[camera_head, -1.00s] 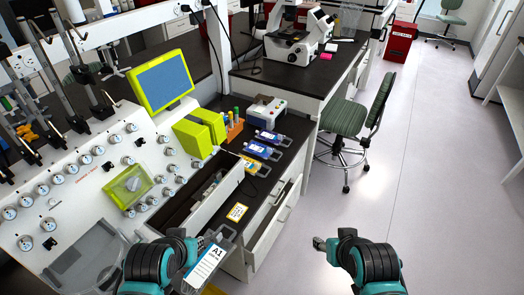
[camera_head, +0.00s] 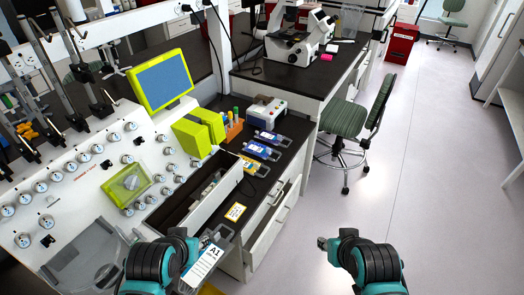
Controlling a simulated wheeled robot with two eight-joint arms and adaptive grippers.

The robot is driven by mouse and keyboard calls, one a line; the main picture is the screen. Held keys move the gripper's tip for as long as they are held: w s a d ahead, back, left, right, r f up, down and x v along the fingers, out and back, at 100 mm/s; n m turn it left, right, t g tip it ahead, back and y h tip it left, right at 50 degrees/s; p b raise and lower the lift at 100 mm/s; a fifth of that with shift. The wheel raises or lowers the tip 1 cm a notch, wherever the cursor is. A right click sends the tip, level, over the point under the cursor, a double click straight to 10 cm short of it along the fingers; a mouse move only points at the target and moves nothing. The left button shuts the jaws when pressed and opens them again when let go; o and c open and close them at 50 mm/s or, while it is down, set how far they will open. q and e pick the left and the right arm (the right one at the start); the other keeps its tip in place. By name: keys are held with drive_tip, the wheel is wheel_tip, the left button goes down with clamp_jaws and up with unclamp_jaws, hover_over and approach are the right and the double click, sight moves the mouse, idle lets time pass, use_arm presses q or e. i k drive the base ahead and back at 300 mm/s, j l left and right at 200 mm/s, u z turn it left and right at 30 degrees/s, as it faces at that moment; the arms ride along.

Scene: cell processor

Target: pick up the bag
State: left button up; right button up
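A bag with a white label reading A1 (camera_head: 203,265) hangs at the fingers of my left gripper (camera_head: 214,238), at the bottom left of the head view. The fingers appear shut on its top edge, though the contact is small and partly hidden. The bag is tilted, above the floor in front of the bench. Several other labelled bags, two blue (camera_head: 261,150) and one yellow (camera_head: 249,167), lie on the dark bench top. My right gripper (camera_head: 324,243) is over open floor, apart from everything; its finger gap is too small to read.
The white cell processor (camera_head: 100,172) with knobs and a green-framed screen (camera_head: 162,80) fills the left. An open drawer (camera_head: 272,228) juts out beside the bench. A green chair (camera_head: 345,118) stands right of the bench. The floor on the right is clear.

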sight(263, 152)
drive_tip(key=i+l, duration=0.15)
drive_tip(key=l, duration=0.25)
drive_tip(key=i+l, duration=0.1)
drive_tip(key=l, duration=0.3)
drive_tip(key=i+l, duration=0.15)
drive_tip(key=l, duration=0.2)
drive_tip(key=i+l, duration=0.1)
drive_tip(key=l, duration=0.3)
drive_tip(key=i+j, duration=0.1)
drive_tip(key=i, duration=0.9)
drive_tip(key=j, duration=0.05)
